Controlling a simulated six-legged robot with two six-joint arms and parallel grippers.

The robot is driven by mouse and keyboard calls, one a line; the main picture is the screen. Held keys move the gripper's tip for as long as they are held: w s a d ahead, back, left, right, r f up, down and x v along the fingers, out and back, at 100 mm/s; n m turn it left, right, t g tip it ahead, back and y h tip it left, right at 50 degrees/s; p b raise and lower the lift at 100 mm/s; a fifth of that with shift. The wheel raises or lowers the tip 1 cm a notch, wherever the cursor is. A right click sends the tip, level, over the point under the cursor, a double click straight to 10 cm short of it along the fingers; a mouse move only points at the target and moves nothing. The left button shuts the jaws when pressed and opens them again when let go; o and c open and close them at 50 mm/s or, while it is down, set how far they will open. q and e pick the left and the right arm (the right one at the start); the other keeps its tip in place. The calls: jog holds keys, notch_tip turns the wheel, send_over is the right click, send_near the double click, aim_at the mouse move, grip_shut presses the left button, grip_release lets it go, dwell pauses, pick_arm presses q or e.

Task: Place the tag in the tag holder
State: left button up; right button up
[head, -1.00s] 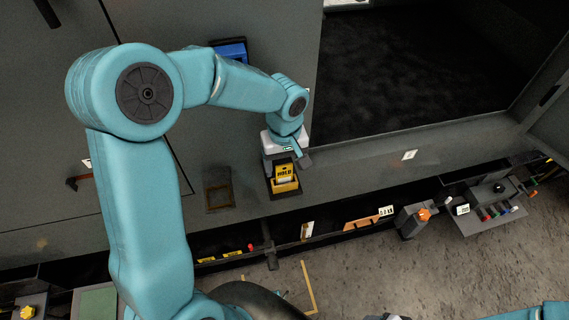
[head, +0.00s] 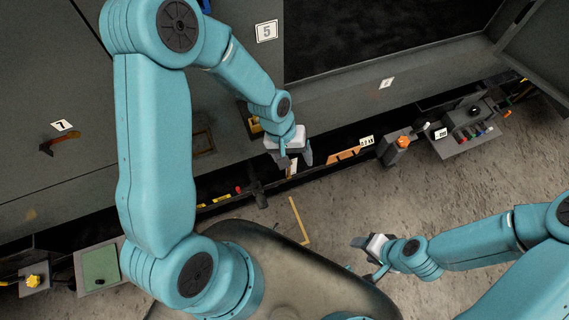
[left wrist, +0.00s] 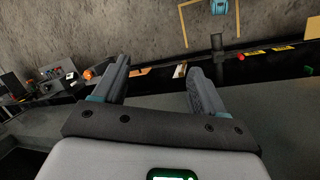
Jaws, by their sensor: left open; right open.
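The yellow tag (head: 255,125), which read HOLD a second ago, sits in a dark holder (head: 243,108) on the grey panel, partly hidden behind my left arm. My left gripper (head: 297,162) is open, to the right of and below the tag in the head view, apart from it. In the left wrist view its spread fingers (left wrist: 155,65) have nothing between them touching either one; the tag is not seen there. My right gripper (head: 366,260) is open and empty over the floor at lower right.
A ledge under the panel carries small yellow labels (head: 214,202), an orange handle (head: 343,155) and an orange-topped box (head: 402,142). A tool shelf (head: 470,132) is at right. A dark open bay (head: 380,45) lies above. The floor (head: 330,215) has free room.

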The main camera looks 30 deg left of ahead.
pick_arm(q)
jog(key=s+d+f+m, duration=0.2)
jog(key=s+d+f, duration=0.1)
jog(key=s+f, duration=0.6)
jog(key=shift+s+d+h, duration=0.3)
jog(key=shift+s, duration=0.8)
